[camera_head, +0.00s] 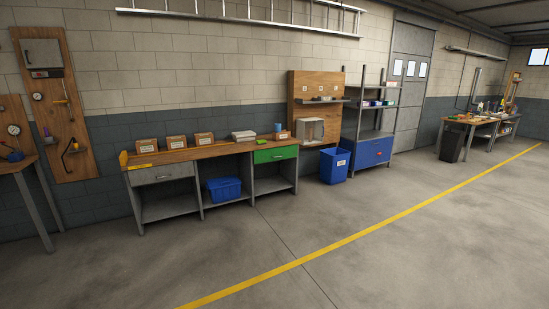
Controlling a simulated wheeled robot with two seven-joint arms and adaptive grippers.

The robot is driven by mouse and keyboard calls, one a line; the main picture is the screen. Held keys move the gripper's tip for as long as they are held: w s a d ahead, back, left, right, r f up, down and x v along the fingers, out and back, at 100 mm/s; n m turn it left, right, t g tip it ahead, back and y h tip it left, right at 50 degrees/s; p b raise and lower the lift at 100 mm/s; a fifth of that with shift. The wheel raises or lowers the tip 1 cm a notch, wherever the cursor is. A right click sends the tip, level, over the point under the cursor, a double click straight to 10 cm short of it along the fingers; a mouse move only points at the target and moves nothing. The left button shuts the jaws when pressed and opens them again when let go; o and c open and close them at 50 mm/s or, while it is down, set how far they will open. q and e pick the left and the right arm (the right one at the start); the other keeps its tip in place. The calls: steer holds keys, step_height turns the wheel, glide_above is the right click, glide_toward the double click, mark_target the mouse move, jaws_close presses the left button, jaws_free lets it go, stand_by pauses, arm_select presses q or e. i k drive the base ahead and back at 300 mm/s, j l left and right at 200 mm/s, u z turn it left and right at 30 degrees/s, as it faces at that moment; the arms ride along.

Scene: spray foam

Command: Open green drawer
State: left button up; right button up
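The green drawer (275,155) is at the right end of a long wooden-topped workbench (213,150) against the wall. Its front sits flush with the bench and looks closed. A small pale spot near its middle may be a handle, too small to tell. A grey drawer (162,174) is at the bench's left end, also closed. Neither of my grippers is in view. The bench stands some distance off across the floor.
Bare concrete floor lies before the bench, crossed by a yellow line (300,262). A blue crate (224,189) sits on the lower shelf. A blue bin (334,165) and a metal shelf rack (372,133) stand to the right. A wooden table (14,166) is at far left.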

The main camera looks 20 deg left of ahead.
mark_target(289, 151)
steer(key=u, duration=0.2)
steer(key=i, duration=6.35)
steer(key=j, duration=0.1)
